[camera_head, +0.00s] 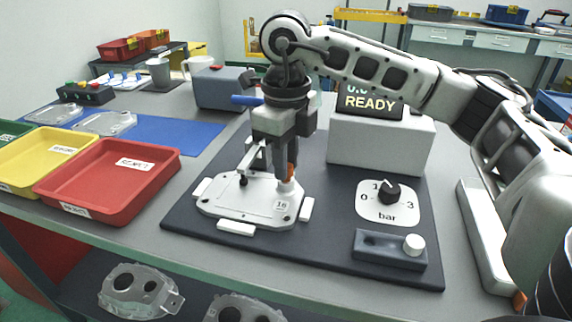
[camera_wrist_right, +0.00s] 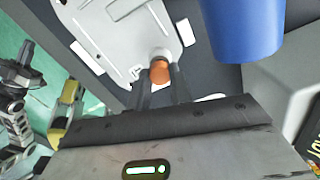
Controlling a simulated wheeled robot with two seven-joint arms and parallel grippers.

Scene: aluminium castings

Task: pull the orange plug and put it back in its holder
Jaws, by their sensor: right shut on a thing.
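The orange plug (camera_head: 291,172) is at the white port at the right end of the casting plate (camera_head: 225,207) marked 16. My right gripper (camera_head: 287,170) points down and is shut on the plug. In the right wrist view the orange plug (camera_wrist_right: 159,72) shows between the two fingers, over the edge of the white plate (camera_wrist_right: 115,35). I cannot tell how deep the plug sits in the port. A dark block (camera_head: 375,254), which looks like the holder, lies at the front right with a white knob (camera_head: 413,244) on its right end. My left gripper does not show in the head view.
A pressure dial (camera_head: 388,201) marked bar lies between the holder and a grey box (camera_head: 380,145) with a READY display. White clamp blocks (camera_head: 236,229) edge the plate. A red tray (camera_head: 110,176) and a yellow tray (camera_head: 40,160) stand left. The dark mat's front is clear.

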